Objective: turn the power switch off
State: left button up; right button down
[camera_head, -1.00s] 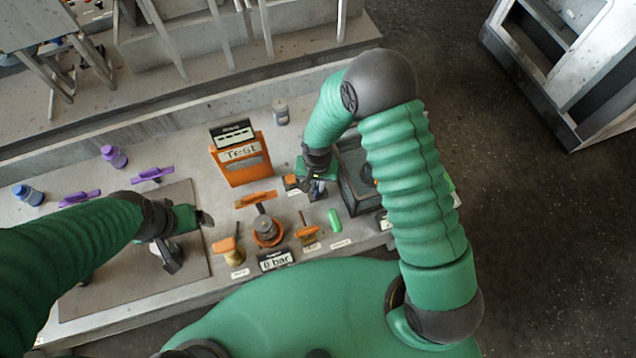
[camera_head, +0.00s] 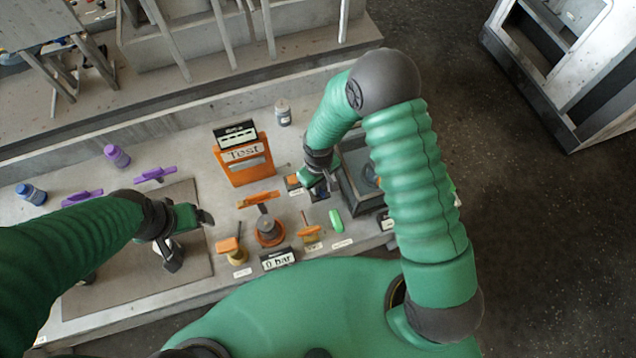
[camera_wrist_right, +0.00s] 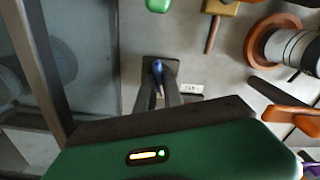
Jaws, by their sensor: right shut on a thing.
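The power switch shows in the right wrist view as a small dark plate with a blue lever (camera_wrist_right: 158,70), next to a white label. My right gripper (camera_wrist_right: 160,92) is shut on this lever, with a finger on each side of it. In the head view the right gripper (camera_head: 318,184) is low over the bench, over the dark switch plate (camera_head: 319,196), beside the glass-walled box. The fingers partly hide the switch there, and its on or off position cannot be told. My left gripper (camera_head: 190,240) is open and empty over the brown mat, far left of the switch.
The glass-walled dark box (camera_head: 352,188) stands close to the right of the right gripper. A green handle (camera_head: 335,220), an orange valve (camera_head: 311,239) and an orange-ringed fitting (camera_head: 268,231) are in front. An orange Test panel (camera_head: 243,165) stands behind left. A brown mat (camera_head: 100,293) lies left.

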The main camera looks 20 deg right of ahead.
jog(key=shift+s+d+n, duration=0.1)
jog(key=shift+s+n, duration=0.2)
jog(key=shift+n, duration=0.7)
jog(key=shift+f, duration=0.1)
jog(key=c, duration=1.5)
grip_release()
jog(key=shift+o, duration=0.2)
jog(key=shift+w, duration=0.1)
jog(key=shift+r, duration=0.2)
notch_tip(320, 180, up, 17)
jog(key=shift+f, duration=0.2)
